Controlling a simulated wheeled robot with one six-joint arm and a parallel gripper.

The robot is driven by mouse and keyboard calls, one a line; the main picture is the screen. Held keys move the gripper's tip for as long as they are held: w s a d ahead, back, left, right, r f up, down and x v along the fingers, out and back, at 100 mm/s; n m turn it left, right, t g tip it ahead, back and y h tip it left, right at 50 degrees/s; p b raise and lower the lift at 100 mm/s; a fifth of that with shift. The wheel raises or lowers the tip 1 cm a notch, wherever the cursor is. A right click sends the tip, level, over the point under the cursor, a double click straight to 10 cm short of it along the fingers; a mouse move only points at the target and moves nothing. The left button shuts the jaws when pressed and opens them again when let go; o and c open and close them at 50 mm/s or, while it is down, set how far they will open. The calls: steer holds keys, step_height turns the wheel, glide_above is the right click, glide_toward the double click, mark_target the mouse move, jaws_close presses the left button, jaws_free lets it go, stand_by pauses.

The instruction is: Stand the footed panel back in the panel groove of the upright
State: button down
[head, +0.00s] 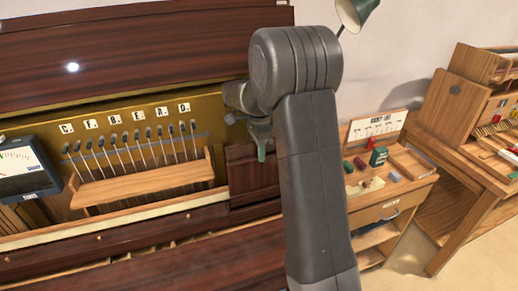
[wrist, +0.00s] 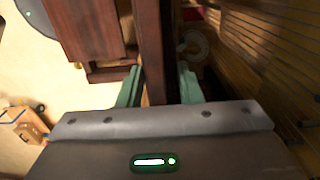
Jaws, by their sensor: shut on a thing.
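My gripper (head: 262,150) is at the right end of the upright's open front, partly hidden behind my arm. Its green fingers are shut on the footed panel (head: 248,178), a dark red-brown board. In the wrist view, the fingers (wrist: 160,88) clamp both sides of the panel (wrist: 155,40), seen edge-on. The panel appears upright, close to the upright (head: 110,225). Its foot and the panel groove cannot be made out, so I cannot tell whether the panel touches the groove.
A wooden rail (head: 145,180) crosses the row of hammers under lettered tags. A meter (head: 25,168) stands at far left. A small workbench (head: 385,210) with coloured blocks stands right of my arm. Another bench (head: 470,170) is further right, with clear floor between.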

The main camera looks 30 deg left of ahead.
steer(key=shift+f+b, duration=1.2)
steer(key=shift+f, duration=1.1)
steer(key=c, duration=0.9)
jaws_free()
step_height(320, 180, up, 14)
steer(key=shift+f, duration=0.1)
